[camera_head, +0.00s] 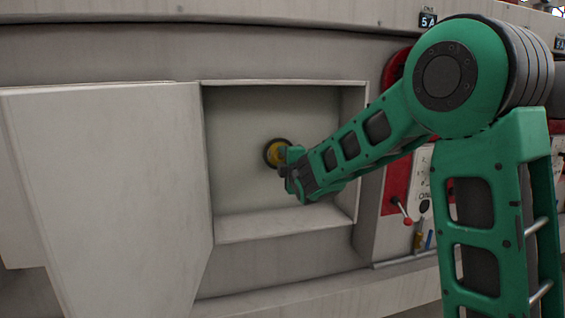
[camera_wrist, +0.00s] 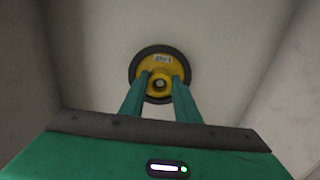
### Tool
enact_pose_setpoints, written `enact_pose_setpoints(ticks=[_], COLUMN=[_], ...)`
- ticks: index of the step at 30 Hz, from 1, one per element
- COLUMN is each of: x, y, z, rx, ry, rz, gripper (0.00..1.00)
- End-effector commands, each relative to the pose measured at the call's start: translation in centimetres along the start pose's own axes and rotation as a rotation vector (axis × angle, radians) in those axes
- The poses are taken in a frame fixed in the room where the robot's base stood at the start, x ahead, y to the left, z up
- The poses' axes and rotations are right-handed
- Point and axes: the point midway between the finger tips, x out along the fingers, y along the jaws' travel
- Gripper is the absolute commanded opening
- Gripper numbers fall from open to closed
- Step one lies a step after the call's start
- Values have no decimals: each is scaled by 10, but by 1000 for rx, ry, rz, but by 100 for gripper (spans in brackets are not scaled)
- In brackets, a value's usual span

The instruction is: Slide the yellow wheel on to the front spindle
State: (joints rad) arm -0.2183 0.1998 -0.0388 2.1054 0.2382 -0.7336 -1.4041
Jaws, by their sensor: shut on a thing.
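The yellow wheel (camera_wrist: 158,67), with a dark grey rim and a small white label, shows in the wrist view. It also shows in the head view (camera_head: 275,153), inside the recess in the machine's wall. My gripper (camera_wrist: 160,80) is shut on the wheel's yellow hub, one finger on each side. The wheel faces the back wall of the recess; I cannot tell how far it stands from that wall. A small round pale spot (camera_wrist: 159,84) shows at the hub's middle. I cannot tell whether it is the spindle's end. No other part of a spindle shows.
The recess (camera_head: 282,228) is a square opening with side walls and a sill close around my gripper. A pale door (camera_head: 115,190) stands open at its left. A red-knobbed lever (camera_head: 405,216) and a panel (camera_head: 422,180) are at the right, behind my arm.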

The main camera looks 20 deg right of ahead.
Motion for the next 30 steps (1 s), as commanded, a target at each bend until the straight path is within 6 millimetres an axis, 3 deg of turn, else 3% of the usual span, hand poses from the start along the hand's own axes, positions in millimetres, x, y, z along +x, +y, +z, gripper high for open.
enact_pose_setpoints(ticks=[30], x=[22], y=[1], z=[0], rx=[0], ry=[0], rz=[2], gripper=[0])
